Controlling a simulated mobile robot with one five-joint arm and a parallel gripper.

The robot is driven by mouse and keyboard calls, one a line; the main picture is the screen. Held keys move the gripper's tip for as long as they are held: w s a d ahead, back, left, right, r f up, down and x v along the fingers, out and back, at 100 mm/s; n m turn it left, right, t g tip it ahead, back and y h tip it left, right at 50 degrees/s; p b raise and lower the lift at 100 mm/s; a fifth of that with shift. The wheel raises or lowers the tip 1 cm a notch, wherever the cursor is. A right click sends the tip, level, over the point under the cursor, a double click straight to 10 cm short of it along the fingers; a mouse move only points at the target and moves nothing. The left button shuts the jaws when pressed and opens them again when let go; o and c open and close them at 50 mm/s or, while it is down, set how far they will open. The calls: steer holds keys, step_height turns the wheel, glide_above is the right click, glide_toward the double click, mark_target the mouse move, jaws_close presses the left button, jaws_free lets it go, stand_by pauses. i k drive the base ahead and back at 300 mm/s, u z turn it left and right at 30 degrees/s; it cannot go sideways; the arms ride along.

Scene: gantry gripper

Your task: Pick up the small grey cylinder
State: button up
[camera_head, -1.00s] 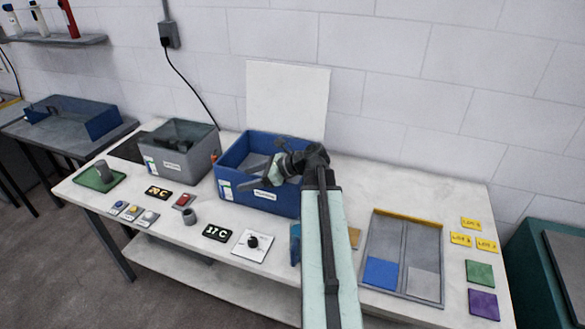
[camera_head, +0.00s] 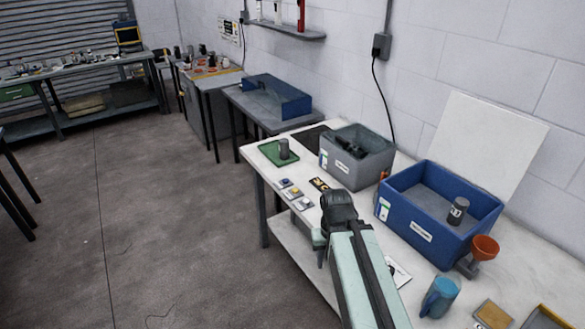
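A dark grey cylinder (camera_head: 283,149) stands upright on a green tray (camera_head: 268,156) at the far left corner of the table. Another dark grey cylinder (camera_head: 457,211) with a pale label stands inside the blue bin (camera_head: 411,232). I cannot tell which one the task means. The small grey cylinder seen earlier on the table near the 37 C label does not show now; my arm covers that area. My arm reaches up from the bottom, its dark joint over the table's front edge. My gripper's fingers are hidden behind or below it.
A grey bin (camera_head: 355,170) with dark items stands beside the blue bin. Small button blocks (camera_head: 292,193) lie near the front edge. An orange funnel (camera_head: 485,248) and blue mug (camera_head: 440,297) are to the right. The floor (camera_head: 160,220) at left is clear.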

mark_target(283, 144)
steer(key=u, duration=0.4)
steer(key=k, duration=1.25)
steer(key=u, duration=1.2)
steer(key=i, duration=2.75)
steer(key=z, duration=0.15)
steer(key=i, duration=1.7)
steer(key=z, duration=1.6)
steer(key=i, duration=0.95)
steer(key=z, duration=0.5)
steer(key=k, duration=0.9)
steer(key=z, duration=0.25)
steer(key=i, duration=0.75)
steer(key=u, duration=0.2)
